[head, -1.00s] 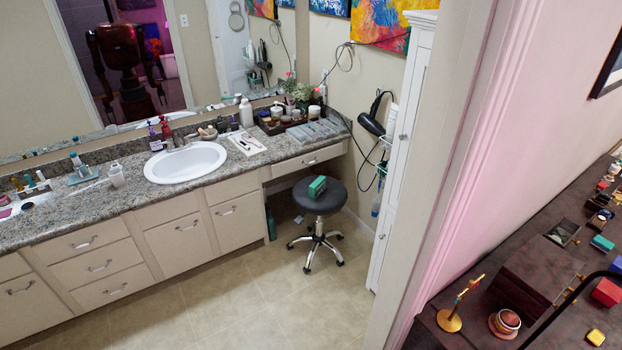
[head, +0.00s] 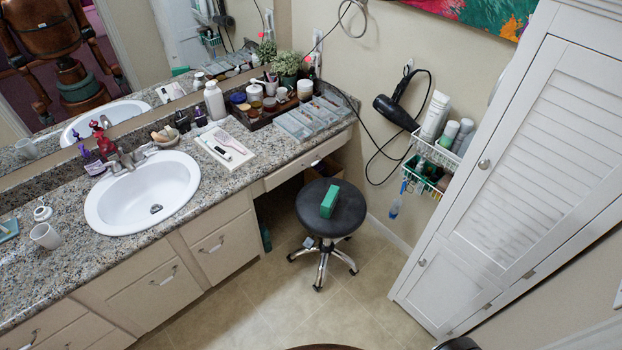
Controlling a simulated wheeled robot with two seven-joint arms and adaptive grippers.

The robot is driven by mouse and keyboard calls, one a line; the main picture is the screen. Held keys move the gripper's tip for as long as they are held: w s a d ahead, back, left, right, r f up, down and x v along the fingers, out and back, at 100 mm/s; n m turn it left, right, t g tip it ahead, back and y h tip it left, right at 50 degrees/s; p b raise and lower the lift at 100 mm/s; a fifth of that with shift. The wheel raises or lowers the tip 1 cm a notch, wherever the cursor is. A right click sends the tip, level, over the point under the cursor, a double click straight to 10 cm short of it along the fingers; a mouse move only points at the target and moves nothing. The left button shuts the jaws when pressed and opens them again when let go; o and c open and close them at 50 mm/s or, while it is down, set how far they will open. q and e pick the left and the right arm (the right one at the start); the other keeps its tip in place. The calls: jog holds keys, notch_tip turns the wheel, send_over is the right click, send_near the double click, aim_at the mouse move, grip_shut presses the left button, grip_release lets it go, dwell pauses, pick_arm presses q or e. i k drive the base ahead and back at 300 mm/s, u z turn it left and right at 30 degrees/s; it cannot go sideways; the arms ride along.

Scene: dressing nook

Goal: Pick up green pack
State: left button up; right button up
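The green pack (head: 329,201) is a small box lying on the round dark seat of a stool (head: 345,218). The stool stands on the floor by the counter's knee space, on a chrome wheeled base. Nothing covers the pack, and no gripper is near it. Neither of my grippers shows directly in the head view; the mirror shows part of my body, but its grippers cannot be made out.
A granite counter (head: 225,185) with a sink (head: 143,190) runs along the left. A white louvered cabinet (head: 520,160) stands at right. A hair dryer (head: 397,112) and wire basket (head: 437,150) hang on the wall. Tile floor (head: 270,300) before the stool is clear.

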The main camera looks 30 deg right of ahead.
aim_at(329, 201)
jog(key=i, duration=1.1)
jog(key=z, duration=2.85)
jog(key=i, duration=0.3)
